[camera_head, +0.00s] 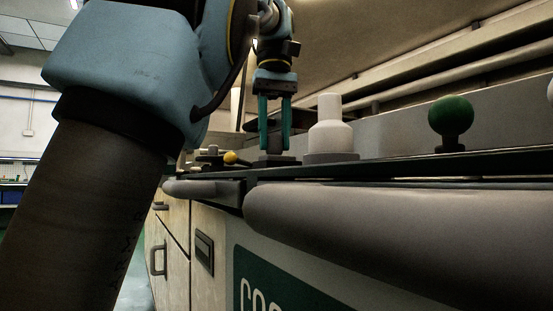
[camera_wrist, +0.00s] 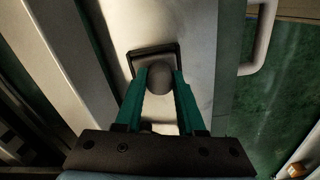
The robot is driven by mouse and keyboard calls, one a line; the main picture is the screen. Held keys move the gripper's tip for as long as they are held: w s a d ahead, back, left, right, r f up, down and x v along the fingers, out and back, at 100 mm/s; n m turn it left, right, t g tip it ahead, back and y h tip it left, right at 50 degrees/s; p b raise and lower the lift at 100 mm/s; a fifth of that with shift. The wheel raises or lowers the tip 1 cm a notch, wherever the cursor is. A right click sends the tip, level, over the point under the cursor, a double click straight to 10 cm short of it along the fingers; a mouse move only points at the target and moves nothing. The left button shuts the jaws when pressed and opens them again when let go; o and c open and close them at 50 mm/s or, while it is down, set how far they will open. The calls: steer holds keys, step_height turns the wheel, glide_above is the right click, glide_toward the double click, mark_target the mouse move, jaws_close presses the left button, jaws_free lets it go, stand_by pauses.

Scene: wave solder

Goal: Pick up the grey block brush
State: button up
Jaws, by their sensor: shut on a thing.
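The grey block brush (camera_head: 272,155) shows as a small dark grey block with a wider, flat base, at the level of the worktop edge in the head view. My gripper (camera_head: 274,148) points down over it, its two teal fingers on either side of its upper part. In the wrist view my gripper (camera_wrist: 160,76) is shut on the rounded grey top of the brush (camera_wrist: 160,80). The fingers hide its sides. I cannot tell whether its base touches the surface below.
A white stepped cylinder (camera_head: 331,125) stands just right of my gripper. Further right is a green ball on a dark base (camera_head: 451,116). A yellow ball (camera_head: 230,157) is to the left. A thick rounded grey rail (camera_head: 400,230) runs along the front, above cabinet doors with handles (camera_head: 158,258).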

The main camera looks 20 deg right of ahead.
jaws_close()
stand_by(0.3)
